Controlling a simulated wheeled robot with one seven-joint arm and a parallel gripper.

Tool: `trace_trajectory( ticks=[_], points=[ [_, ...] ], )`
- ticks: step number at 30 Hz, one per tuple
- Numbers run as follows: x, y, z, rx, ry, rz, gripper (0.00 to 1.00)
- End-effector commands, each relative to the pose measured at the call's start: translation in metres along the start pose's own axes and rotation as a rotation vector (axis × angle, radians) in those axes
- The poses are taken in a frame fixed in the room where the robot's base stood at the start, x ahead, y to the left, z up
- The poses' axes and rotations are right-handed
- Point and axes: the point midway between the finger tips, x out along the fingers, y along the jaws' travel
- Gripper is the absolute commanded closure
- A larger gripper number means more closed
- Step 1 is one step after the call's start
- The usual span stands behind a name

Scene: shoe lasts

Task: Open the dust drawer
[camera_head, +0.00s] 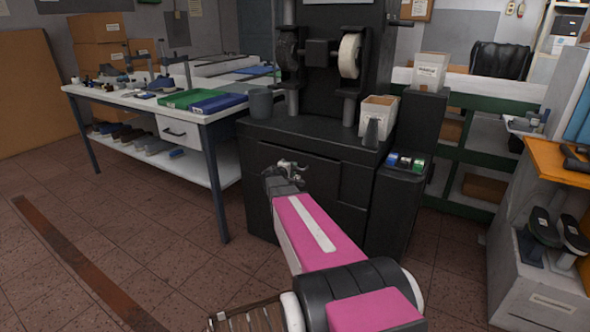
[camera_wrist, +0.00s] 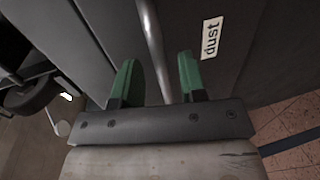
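The dust drawer (camera_wrist: 235,55) is a dark front with a white "dust" label in the wrist view. Its grey bar handle (camera_wrist: 151,40) runs lengthwise through the picture. My gripper (camera_wrist: 158,75) has two green fingers, one on each side of the handle. The fingers stand apart, with visible gaps to the bar, so it is open. In the head view, my gripper (camera_head: 287,168) is in front of the black machine cabinet (camera_head: 265,205), whose front looks flush. My gripper and arm cover part of that front, and the handle is hard to make out there.
A white workbench (camera_head: 150,100) with a drawer stands to the left. The machine (camera_head: 320,50) with wheels rises above the cabinet. A dark pedestal (camera_head: 400,200) stands close on the cabinet's right. The tiled floor (camera_head: 150,240) in front is mostly clear.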

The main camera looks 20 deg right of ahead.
Motion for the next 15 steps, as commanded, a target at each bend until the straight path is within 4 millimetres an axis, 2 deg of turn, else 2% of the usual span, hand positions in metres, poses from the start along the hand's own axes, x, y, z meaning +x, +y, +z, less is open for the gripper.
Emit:
trace_trajectory(
  ticks=[1,6,15],
  points=[
    [0.009,0.0,-0.001,0.0,-0.001,0.0,0.61],
    [0.022,0.0,-0.001,0.0,0.001,0.0,0.61],
    [0.026,0.0,0.0,0.0,0.001,0.0,0.61]
  ],
)
